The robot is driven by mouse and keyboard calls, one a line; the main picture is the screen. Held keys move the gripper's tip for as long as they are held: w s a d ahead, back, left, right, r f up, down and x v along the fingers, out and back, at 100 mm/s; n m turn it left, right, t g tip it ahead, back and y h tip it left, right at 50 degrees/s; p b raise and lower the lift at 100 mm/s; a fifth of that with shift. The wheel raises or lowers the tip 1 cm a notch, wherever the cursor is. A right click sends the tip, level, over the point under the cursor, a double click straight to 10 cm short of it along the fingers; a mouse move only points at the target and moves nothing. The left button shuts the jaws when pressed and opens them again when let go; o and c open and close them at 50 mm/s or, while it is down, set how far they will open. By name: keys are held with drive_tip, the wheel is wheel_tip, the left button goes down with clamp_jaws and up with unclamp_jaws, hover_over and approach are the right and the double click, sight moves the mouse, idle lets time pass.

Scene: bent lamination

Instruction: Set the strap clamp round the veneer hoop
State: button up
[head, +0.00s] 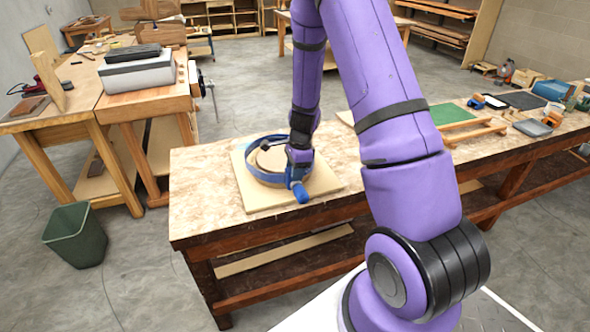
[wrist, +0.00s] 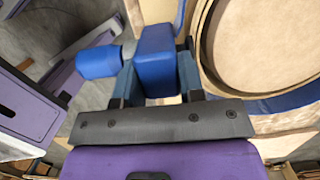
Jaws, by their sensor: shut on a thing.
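The veneer hoop (head: 270,158) is a tan ring on a pale square board (head: 262,200) on the workbench. It also shows at the right of the wrist view (wrist: 203,38). The strap clamp has a blue band (head: 252,171) that runs around the outside of the hoop; I cannot tell how tightly it sits. The band shows beside the hoop in the wrist view (wrist: 290,100). My gripper (wrist: 155,85) is shut on the clamp's blue block (wrist: 155,52), at the hoop's near right side. A blue handle (wrist: 97,62) sticks out from the block. My arm hides part of the hoop's right side.
The workbench top (head: 200,165) is clear left of the board. A green panel (head: 450,113) and wooden frame lie farther right. A tool table (head: 120,105) and a green bin (head: 75,235) stand to the left.

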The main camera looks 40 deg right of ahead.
drive_tip(key=shift+f, duration=1.9)
idle(0.4)
drive_tip(key=o, duration=1)
drive_tip(key=shift+c, duration=0.2)
drive_tip(key=r, duration=0.3)
drive_tip(key=d+r, duration=0.1)
drive_tip(key=r, duration=0.6)
drive_tip(key=shift+s+d+r, duration=0.25)
drive_tip(key=shift+d+r, duration=0.1)
drive_tip(key=shift+s+d+r, duration=0.1)
drive_tip(key=shift+d+r, duration=0.15)
drive_tip(key=shift+r, duration=1.25)
drive_tip(key=shift+s+d+r, duration=0.1)
drive_tip(key=shift+d+r, duration=0.1)
drive_tip(key=shift+r, duration=1.25)
